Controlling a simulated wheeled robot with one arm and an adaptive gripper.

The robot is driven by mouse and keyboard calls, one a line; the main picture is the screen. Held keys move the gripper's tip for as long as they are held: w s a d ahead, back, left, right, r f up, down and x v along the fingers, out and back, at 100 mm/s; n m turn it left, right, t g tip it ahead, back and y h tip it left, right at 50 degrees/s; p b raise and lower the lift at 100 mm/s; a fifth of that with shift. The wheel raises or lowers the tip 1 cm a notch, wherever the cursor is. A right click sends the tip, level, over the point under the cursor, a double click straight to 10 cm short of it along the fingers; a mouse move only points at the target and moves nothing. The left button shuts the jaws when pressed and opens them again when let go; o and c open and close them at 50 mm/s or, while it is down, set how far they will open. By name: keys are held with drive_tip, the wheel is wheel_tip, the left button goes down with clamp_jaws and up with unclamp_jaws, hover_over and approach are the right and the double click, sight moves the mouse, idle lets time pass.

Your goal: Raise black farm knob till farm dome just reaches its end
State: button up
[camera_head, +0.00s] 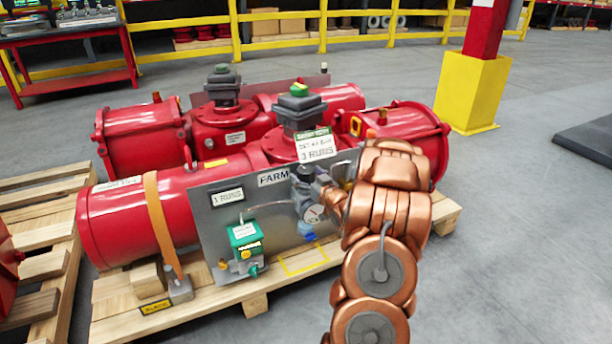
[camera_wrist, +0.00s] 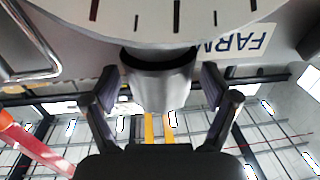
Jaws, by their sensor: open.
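The black knob (camera_head: 304,172) sits at the top of the FARM panel (camera_head: 215,225), just above a round gauge (camera_head: 313,213). In the wrist view the dark cylindrical knob (camera_wrist: 158,84) stands between the two fingers of my gripper (camera_wrist: 160,92), under a large pale disc with dark marks (camera_wrist: 180,18). The fingers are open, with a visible gap on each side of the knob. In the head view my copper arm partly hides the gripper and the panel's right side. A green-topped dome (camera_head: 299,89) is on the front red actuator; I cannot tell whether it is the farm dome.
A green-and-white box (camera_head: 246,240) is low on the panel. The FARM label (camera_wrist: 240,40) is beside the knob. The red actuators rest on a wooden pallet (camera_head: 215,318). A second actuator stands behind. A yellow-based post (camera_head: 472,92) is at right. The floor at right is mostly clear.

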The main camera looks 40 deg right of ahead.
drive_tip(key=v, duration=1.1)
drive_tip(key=shift+s, duration=0.35)
